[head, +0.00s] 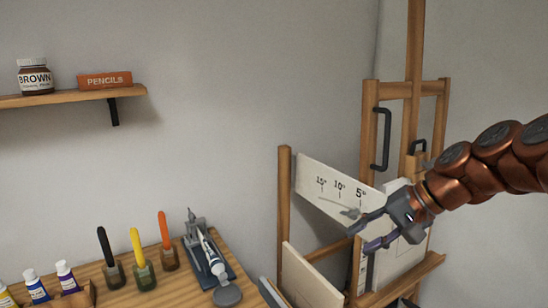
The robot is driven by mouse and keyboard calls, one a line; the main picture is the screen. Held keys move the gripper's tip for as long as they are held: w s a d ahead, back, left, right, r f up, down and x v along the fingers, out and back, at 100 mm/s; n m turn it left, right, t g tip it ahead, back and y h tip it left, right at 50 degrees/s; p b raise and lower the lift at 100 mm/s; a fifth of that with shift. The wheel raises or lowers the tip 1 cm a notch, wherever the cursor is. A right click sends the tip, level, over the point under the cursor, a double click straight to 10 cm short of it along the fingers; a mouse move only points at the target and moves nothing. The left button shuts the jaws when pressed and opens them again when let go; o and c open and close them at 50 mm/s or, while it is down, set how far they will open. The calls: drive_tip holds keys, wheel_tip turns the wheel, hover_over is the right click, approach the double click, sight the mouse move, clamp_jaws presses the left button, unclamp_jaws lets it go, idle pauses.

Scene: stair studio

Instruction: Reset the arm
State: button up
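My gripper (359,239) is at the right of the head view, at the end of my copper-coloured arm that comes in from the right edge. Its fingers point left and a little down, with a gap between them. It looks open, and I see nothing held in it. It shows in front of the wooden easel (371,150) and a white board marked 15", 10" and 5" (328,187). How far it is from them I cannot tell.
A wall shelf (70,98) carries a BROWN jar (34,77) and a PENCILS box (105,81). Panels (308,278) lean below the gripper.

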drive_tip(key=s+f+n+g+h, duration=0.2)
drive_tip(key=s+f, duration=0.6)
drive_tip(key=s, duration=0.6)
drive_tip(key=s+f+n+g+h, duration=0.3)
drive_tip(key=s+f+h, duration=0.2)
drive_tip(key=s+f, duration=0.4)
drive_tip(key=s, duration=0.5)
drive_tip(key=shift+f+h, duration=0.15)
drive_tip(key=shift+h, duration=0.15)
drive_tip(key=shift+d, duration=0.1)
drive_tip(key=shift+c, duration=0.4)
